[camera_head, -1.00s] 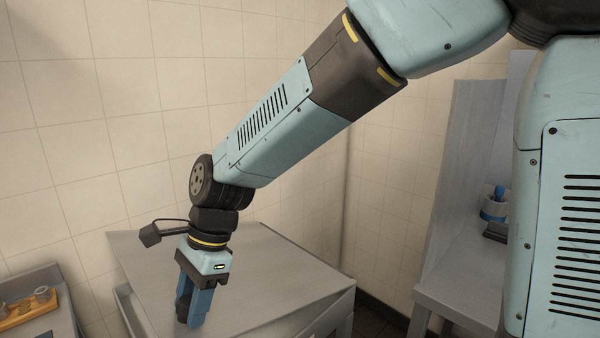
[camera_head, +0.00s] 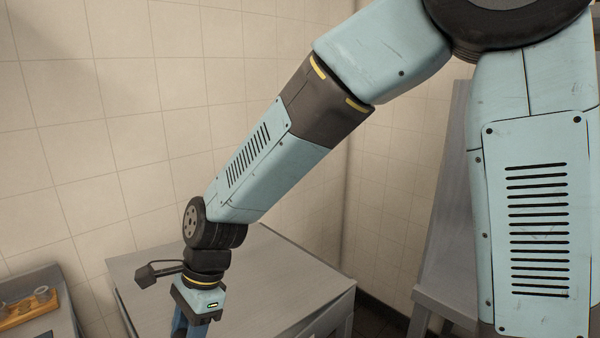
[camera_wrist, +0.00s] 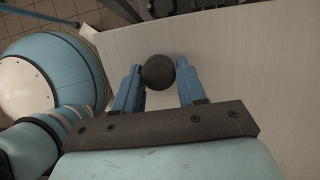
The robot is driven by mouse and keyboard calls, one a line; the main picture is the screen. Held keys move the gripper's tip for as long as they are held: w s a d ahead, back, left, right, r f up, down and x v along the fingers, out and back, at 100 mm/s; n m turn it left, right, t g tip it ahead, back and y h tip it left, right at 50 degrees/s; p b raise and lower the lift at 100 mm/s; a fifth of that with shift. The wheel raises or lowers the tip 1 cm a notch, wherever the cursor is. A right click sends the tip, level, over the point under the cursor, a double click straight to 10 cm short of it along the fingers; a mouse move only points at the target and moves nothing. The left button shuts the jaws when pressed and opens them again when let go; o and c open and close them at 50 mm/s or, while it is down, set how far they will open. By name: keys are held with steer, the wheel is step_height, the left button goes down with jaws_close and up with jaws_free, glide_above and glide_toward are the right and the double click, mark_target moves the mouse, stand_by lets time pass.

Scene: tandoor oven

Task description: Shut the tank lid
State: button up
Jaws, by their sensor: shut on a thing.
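My gripper (camera_head: 188,322) is low at the front left of a grey brushed-metal panel (camera_head: 250,275) in the head view. I take this panel for the tank lid; its tilt is hard to tell. The fingertips are cut off by the bottom edge. In the wrist view my gripper (camera_wrist: 160,88) has its two blue fingers on either side of a dark round knob (camera_wrist: 158,72), shut on it. The pale metal surface (camera_wrist: 240,65) spreads behind and to the right of the knob. How the knob joins it is hidden.
A wooden tray (camera_head: 28,312) with small items sits on a metal counter at the far left. Another metal bench (camera_head: 440,285) stands at the right, partly behind my arm. Tiled walls (camera_head: 100,130) close off the back.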

steer(key=shift+f, duration=0.2)
steer(key=shift+w+d+f+x, duration=0.1)
steer(key=shift+w+d+x, duration=0.05)
steer(key=shift+x, duration=0.75)
steer(key=shift+w+d+f+x, duration=0.1)
steer(key=shift+w+d+x, duration=0.05)
steer(key=shift+x, duration=0.8)
steer(key=shift+w+d+f+x, duration=0.1)
steer(key=shift+w+d+x, duration=0.05)
steer(key=shift+x, duration=0.75)
steer(key=o, duration=0.8)
steer(key=shift+r, duration=0.1)
steer(key=shift+v, duration=2.4)
steer(key=shift+s+a+r+v, duration=0.1)
steer(key=shift+v, duration=1.05)
steer(key=shift+s+a+r+v, duration=0.1)
steer(key=shift+a+v, duration=0.05)
steer(key=shift+v, duration=0.95)
steer(key=shift+s+a+v, duration=0.1)
steer(key=shift+v, duration=1.05)
steer(key=shift+s, duration=0.15)
